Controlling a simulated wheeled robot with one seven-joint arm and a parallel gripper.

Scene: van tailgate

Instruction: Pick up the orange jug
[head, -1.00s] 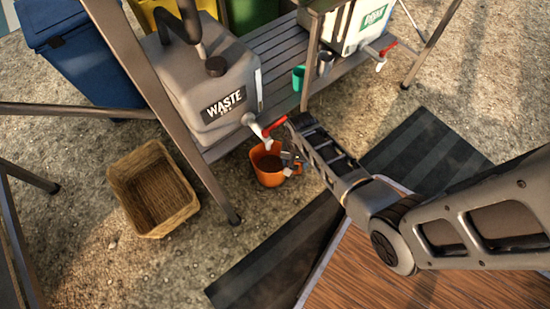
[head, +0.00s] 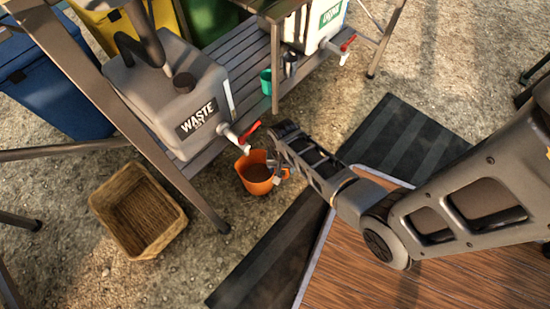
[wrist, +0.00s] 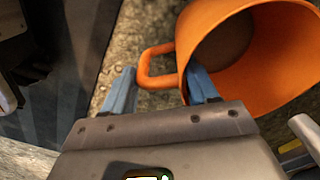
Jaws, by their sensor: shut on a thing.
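The orange jug (head: 257,174) is below and just right of the waste container's tap in the head view, its open mouth facing up and a brown inside showing. My gripper (head: 277,166) is at its right side, where the handle is. In the wrist view the jug (wrist: 250,95) fills the upper right. Its handle (wrist: 145,65) lies between the two blue fingers of my gripper (wrist: 160,88), which is shut on it. The exact contact is partly hidden. I cannot tell for certain whether the jug's base is clear of the ground.
The grey waste container (head: 170,95) with its red-handled tap (head: 240,137) stands on a slatted shelf (head: 240,75) behind the jug. A wicker basket (head: 138,210) is at left. A dark striped mat (head: 420,150) and wooden board (head: 400,260) lie right. A shelf leg (head: 215,215) stands near.

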